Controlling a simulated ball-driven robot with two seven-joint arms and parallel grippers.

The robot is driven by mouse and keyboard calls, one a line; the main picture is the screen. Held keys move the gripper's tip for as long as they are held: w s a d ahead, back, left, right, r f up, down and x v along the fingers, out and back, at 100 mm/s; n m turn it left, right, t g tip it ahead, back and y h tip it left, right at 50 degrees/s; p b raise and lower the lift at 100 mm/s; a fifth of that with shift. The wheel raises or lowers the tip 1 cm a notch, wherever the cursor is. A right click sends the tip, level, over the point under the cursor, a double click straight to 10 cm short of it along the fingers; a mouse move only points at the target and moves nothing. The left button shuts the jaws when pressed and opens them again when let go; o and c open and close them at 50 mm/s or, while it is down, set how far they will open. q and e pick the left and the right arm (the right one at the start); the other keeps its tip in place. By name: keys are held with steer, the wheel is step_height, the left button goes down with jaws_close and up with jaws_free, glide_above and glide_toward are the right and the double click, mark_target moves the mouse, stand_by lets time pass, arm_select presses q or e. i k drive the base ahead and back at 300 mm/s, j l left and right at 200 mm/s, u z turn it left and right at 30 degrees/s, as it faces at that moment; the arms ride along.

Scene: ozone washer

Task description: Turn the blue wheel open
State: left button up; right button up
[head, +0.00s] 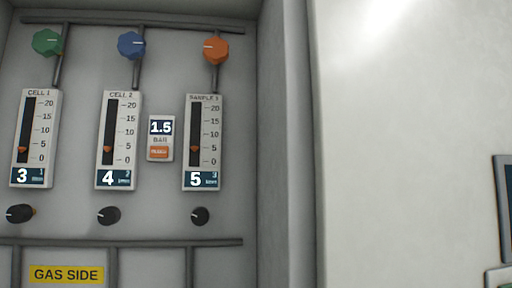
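The blue wheel (131,45) is a faceted knob at the upper middle of the grey panel, on the pipe above the CELL 2 gauge. A short white mark on it points to the right. The CELL 2 gauge (118,140) has its orange marker near 4, and its display reads 4. Neither of my grippers is in the head view.
A green wheel (47,42) is left of the blue one and an orange wheel (215,49) right of it. Gauges CELL 1 (35,139) and SAMPLE (202,142) read 3 and 5. Black knobs (108,215) sit below. A blank pale wall (410,140) fills the right.

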mark_target(131, 46)
steer(key=k+l, duration=0.15)
steer(key=k, duration=0.25)
steer(key=k+l, duration=0.1)
steer(key=k, duration=0.25)
steer(key=k+l, duration=0.15)
steer(key=k, duration=0.25)
